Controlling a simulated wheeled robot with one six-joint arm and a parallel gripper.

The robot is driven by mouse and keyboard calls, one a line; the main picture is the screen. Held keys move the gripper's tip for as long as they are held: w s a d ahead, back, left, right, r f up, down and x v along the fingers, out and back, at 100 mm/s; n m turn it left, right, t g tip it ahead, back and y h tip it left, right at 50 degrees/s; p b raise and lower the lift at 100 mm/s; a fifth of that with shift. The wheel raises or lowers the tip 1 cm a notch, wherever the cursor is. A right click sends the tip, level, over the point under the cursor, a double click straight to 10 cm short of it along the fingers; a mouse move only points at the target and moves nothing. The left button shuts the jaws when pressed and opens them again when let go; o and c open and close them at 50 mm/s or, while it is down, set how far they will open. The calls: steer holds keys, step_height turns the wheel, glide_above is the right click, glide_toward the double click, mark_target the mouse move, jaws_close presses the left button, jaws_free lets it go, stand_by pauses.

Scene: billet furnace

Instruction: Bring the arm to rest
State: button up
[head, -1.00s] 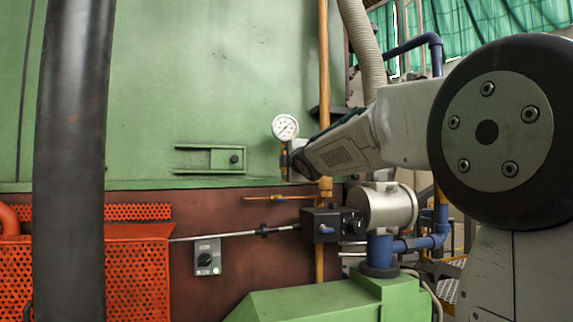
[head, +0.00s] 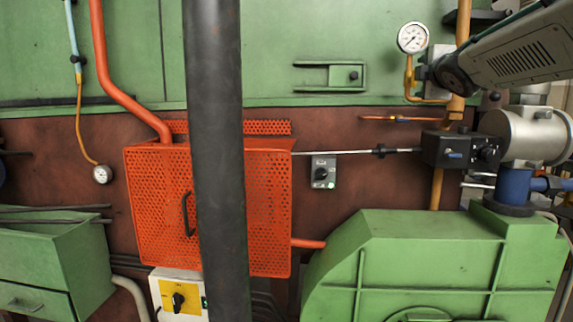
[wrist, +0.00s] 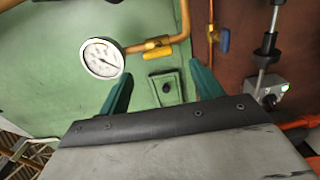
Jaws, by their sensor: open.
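My arm (head: 520,55) reaches in from the upper right of the head view. My gripper's two green fingers show in the wrist view (wrist: 160,92), set wide apart with nothing between them. The gripper's tips cannot be made out in the head view. In the wrist view, a white pressure gauge (wrist: 102,58) on a brass pipe (wrist: 160,40) is to the left of the fingers, and a green wall bracket (wrist: 166,88) shows behind the gap. No contact between the fingers and these things is visible.
In the head view, a gauge (head: 412,38) and a black valve box (head: 458,149) are close to my arm. A dark vertical column (head: 216,170) crosses an orange perforated guard (head: 155,215). A green housing (head: 430,262) stands lower right. A small switch box (head: 322,172) is on the brown wall.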

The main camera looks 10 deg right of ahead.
steer(key=s+a+f+m+g, duration=0.1)
steer(key=s+f+m+g, duration=0.45)
steer(key=f, duration=0.45)
steer(key=s+f+m+g, duration=0.4)
steer(key=s+f+m, duration=0.25)
steer(key=f, duration=0.35)
steer(key=s+a+f+m+g+y, duration=0.1)
steer(key=s+a+f+g, duration=0.1)
steer(key=s+a+f, duration=0.3)
steer(key=s+a+f+m+g+y, duration=0.1)
steer(key=s+a+f, duration=0.4)
steer(key=s, duration=0.7)
steer(key=s+a+f+g+y, duration=0.3)
steer(key=s+a+f, duration=0.3)
steer(key=s+a, duration=0.1)
steer(key=shift+s+a+m+g, duration=0.35)
steer(key=shift+s+m, duration=0.05)
steer(key=shift+s, duration=0.45)
